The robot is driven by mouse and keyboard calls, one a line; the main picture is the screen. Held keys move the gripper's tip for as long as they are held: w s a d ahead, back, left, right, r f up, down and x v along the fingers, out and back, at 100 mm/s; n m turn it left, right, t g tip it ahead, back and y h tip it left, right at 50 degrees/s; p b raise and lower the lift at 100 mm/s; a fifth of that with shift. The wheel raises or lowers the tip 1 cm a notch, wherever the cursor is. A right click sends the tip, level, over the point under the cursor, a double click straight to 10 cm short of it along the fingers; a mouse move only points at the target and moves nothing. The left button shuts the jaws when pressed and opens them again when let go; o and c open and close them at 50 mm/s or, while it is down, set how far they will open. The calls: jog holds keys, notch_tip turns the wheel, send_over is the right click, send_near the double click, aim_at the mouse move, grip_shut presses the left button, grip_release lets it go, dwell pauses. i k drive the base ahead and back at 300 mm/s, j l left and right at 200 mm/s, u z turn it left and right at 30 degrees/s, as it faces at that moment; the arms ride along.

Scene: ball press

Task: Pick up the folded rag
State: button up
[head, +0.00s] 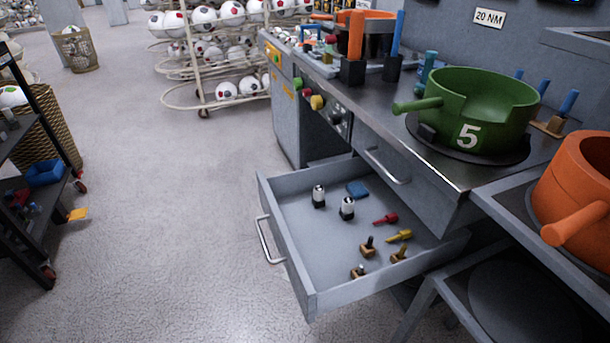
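A small flat blue piece (357,188), which looks like the folded rag, lies in the open drawer (287,256), toward its back. It is small in the picture, so its folds cannot be made out. Two small black-and-white bottles (347,208) stand just in front of it and to its left. Nothing covers it from above. My gripper is not in view.
The drawer also holds a red tool (386,219), a yellow tool (399,236) and several small brown-based pieces (368,247). The bench edge with a green pot (470,115) overhangs the drawer's right side. Open floor (170,220) lies left of the drawer.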

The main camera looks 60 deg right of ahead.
aim_at(357, 191)
jog(key=z, duration=2.1)
jog(key=u, duration=0.4)
jog(key=i+j+u, duration=0.1)
jog(key=i+u, duration=0.35)
jog(key=i, duration=2.45)
jog(key=i+z, duration=0.2)
jog(key=z, duration=0.3)
jog(key=i+j+z, duration=0.1)
jog(key=z, duration=0.35)
jog(key=i+j+z, duration=0.15)
jog(key=z, duration=0.35)
jog(key=i+j, duration=0.05)
jog(key=i, duration=0.05)
